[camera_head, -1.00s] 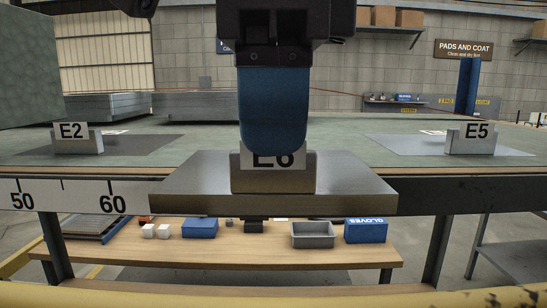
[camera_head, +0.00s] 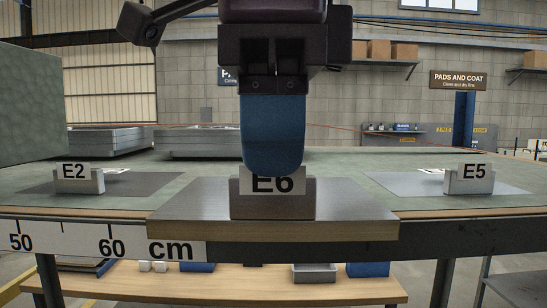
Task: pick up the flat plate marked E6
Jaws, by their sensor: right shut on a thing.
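The flat plate marked E6 (camera_head: 180,205) is a thick metallic slab in the centre foreground. A grey block (camera_head: 273,206) with a white E6 label stands on top of it. The plate overlaps the table's front edge in the picture; I cannot tell whether it is clear of the surface. My right gripper (camera_head: 273,168) comes down from above, its blue finger covering the top of the E6 label. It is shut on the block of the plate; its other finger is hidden. My left gripper is not in view.
Thin plates marked E2 (camera_head: 140,184) and E5 (camera_head: 405,183) lie on the green tabletop (camera_head: 330,160) to the left and right. A centimetre ruler (camera_head: 75,238) runs along the front edge. A lower wooden shelf (camera_head: 240,290) holds a grey bin (camera_head: 314,273) and blue boxes.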

